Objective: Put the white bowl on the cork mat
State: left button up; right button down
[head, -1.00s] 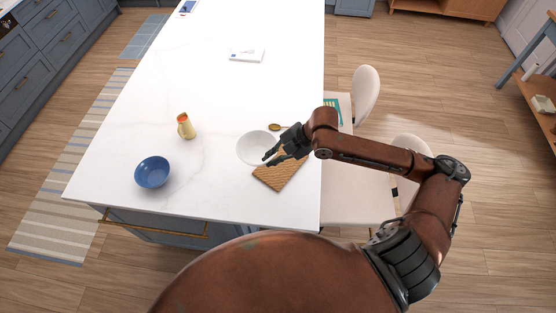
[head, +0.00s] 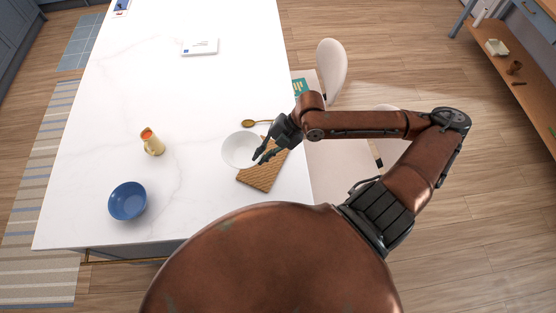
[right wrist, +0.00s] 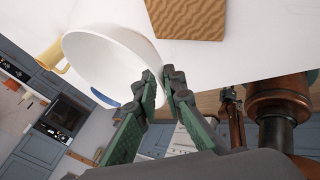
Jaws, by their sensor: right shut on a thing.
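The white bowl (head: 238,151) is at the upper left edge of the cork mat (head: 262,178) in the head view and hides part of that edge. My right gripper (head: 259,159) is shut on the bowl's rim on the side toward the mat. In the right wrist view, the bowl (right wrist: 105,62) fills the upper left with its rim between the fingers (right wrist: 165,82). The wavy-patterned mat (right wrist: 187,18) shows beyond it at the top. I cannot tell whether the bowl touches the worktop. My left gripper is out of view.
A blue bowl (head: 127,201) and a yellow jug (head: 152,142) stand to the left on the white worktop (head: 190,100). A wooden spoon (head: 257,122) lies just behind the white bowl. A white book (head: 200,47) lies farther back. Pale chairs (head: 331,70) line the right edge.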

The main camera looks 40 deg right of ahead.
jog(key=d+f, duration=0.4)
jog(key=s+d+f+p, duration=0.1)
jog(key=d, duration=0.1)
jog(key=shift+f, duration=0.4)
jog(key=f, duration=0.3)
jog(key=shift+s+d+f+p, duration=0.15)
jog(key=shift+d+f+p, duration=0.05)
jog(key=shift+d+p, duration=0.2)
jog(key=shift+f, duration=0.3)
jog(key=c, duration=2.3)
grip_release()
jog(key=shift+c, duration=0.2)
jog(key=o, duration=0.3)
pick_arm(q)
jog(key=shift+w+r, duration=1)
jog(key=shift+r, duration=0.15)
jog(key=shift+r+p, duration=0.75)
pick_arm(e)
jog(key=v, duration=1.2)
jog(key=shift+s, duration=0.1)
